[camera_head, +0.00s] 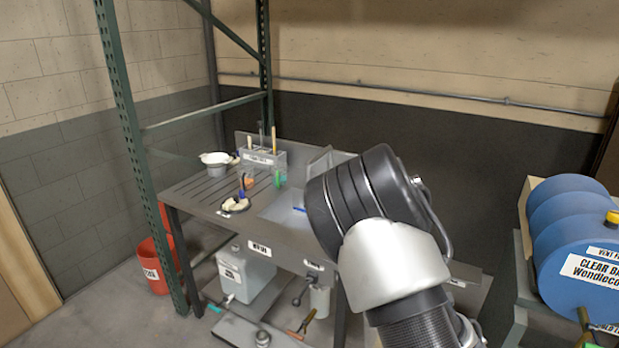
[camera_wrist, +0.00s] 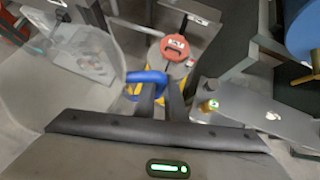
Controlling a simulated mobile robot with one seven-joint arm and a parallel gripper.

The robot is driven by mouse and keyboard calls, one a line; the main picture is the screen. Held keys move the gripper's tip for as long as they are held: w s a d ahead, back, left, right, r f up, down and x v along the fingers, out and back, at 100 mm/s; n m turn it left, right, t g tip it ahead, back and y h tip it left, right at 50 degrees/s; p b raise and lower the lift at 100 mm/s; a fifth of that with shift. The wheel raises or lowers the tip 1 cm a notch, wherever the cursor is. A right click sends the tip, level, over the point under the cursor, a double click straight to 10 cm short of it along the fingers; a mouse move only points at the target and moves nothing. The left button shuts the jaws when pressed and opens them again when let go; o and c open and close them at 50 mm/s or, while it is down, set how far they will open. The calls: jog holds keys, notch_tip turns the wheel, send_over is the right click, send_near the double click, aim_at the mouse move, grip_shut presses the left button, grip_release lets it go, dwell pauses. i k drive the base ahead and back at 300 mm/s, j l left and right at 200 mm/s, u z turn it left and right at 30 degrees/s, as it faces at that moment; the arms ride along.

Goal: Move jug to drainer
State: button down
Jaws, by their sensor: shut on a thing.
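In the wrist view, my gripper (camera_wrist: 160,92) is shut on the blue handle (camera_wrist: 147,77) of a large see-through jug. The jug's clear, greyish body (camera_wrist: 70,75) fills the left of that view, and the floor shows blurred through it. In the head view my arm's big black and silver links hide my gripper, and I cannot make out the jug there. The drainer (camera_head: 203,188) is the grooved grey surface on the left part of the bench, beside the sink (camera_head: 283,207).
On the bench, a white bowl (camera_head: 215,158), a small dish (camera_head: 235,204) and a rack with tools (camera_head: 262,156) stand around the drainer. A green metal post (camera_head: 143,165) rises at its front left. Blue drums (camera_head: 575,245) stand at right. The drainer's middle is mostly clear.

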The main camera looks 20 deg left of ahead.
aim_at(210, 200)
jog(key=i+j, duration=0.1)
jog(key=j, duration=0.85)
jog(key=i+j, duration=0.15)
jog(key=j, duration=0.35)
jog(key=i+j, duration=0.1)
jog(key=j, duration=0.35)
jog(key=i+j, duration=0.1)
jog(key=j, duration=0.4)
jog(key=j+u, duration=0.1)
jog(key=j, duration=0.35)
jog(key=i+j, duration=0.15)
jog(key=j, duration=0.15)
jog(key=i+j, duration=0.15)
jog(key=j, duration=0.2)
jog(key=i+j, duration=0.1)
jog(key=j, duration=0.2)
